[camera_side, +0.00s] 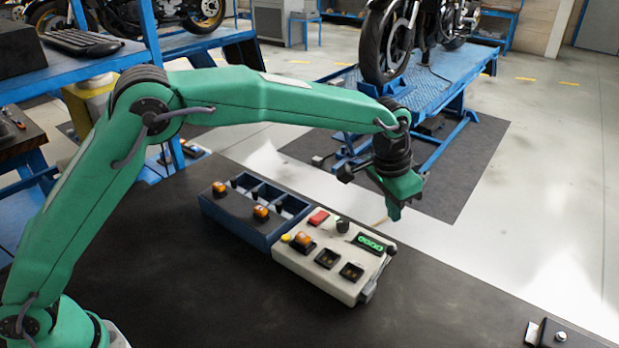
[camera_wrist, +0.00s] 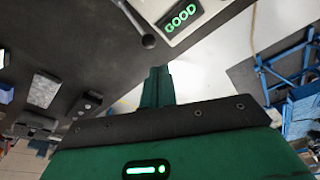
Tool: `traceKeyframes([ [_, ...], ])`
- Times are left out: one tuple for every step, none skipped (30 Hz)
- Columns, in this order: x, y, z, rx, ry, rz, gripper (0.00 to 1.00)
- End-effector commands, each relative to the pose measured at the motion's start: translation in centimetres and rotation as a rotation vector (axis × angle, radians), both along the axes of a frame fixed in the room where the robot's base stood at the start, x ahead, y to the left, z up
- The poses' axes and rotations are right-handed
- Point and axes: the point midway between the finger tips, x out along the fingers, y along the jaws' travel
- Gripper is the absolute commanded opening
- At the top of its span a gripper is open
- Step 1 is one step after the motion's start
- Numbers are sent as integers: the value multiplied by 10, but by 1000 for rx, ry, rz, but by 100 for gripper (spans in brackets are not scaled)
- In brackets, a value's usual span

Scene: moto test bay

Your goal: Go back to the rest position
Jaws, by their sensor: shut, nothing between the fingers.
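My gripper (camera_side: 395,207) hangs from my green arm, pointing down, above and beyond the back right of the tester box. Its green fingers are together and empty; they also show in the wrist view (camera_wrist: 157,75). The cream tester box (camera_side: 318,282) sits on the dark bench with a red button (camera_side: 318,217), a yellow button (camera_side: 286,238) and a black knob (camera_side: 342,225). Its green display (camera_side: 370,243) reads GOOD in the wrist view (camera_wrist: 180,17). An orange part (camera_side: 303,239) sits in one socket; two other sockets look empty. A dark lever (camera_wrist: 148,40) is at the box's side.
A blue tray (camera_side: 233,222) with compartments and two orange parts (camera_side: 219,187) (camera_side: 261,211) adjoins the box. A metal item on a dark plate (camera_side: 560,336) lies at the front right. A motorbike on a blue lift (camera_side: 440,80) stands behind. The front bench top is clear.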

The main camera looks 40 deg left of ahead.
Motion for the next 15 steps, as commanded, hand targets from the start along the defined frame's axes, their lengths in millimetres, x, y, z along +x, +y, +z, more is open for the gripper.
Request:
traceKeyframes([
  [-2, 7, 8, -3, -6, 9, 0],
  [-3, 11, 12, -5, -9, 14, 0],
  [-5, 17, 19, -7, -13, 22, 0],
  [-7, 23, 24, -9, -16, 30, 0],
  [-9, 28, 29, -10, -20, 37, 0],
  [-12, 36, 36, -13, -25, 46, 0],
  [-15, 42, 41, -15, -29, 53, 0],
  [-18, 48, 47, -16, -32, 61, 0],
  [-22, 57, 54, -19, -38, 73, 0],
  [-26, 63, 60, -21, -43, 80, 0],
  [-29, 69, 64, -22, -45, 88, 0],
  [-34, 77, 71, -24, -51, 100, 0],
  [-38, 83, 75, -26, -56, 107, 0],
  [-42, 89, 80, -29, -60, 115, 0],
  [-48, 97, 86, -31, -66, 125, 0],
])
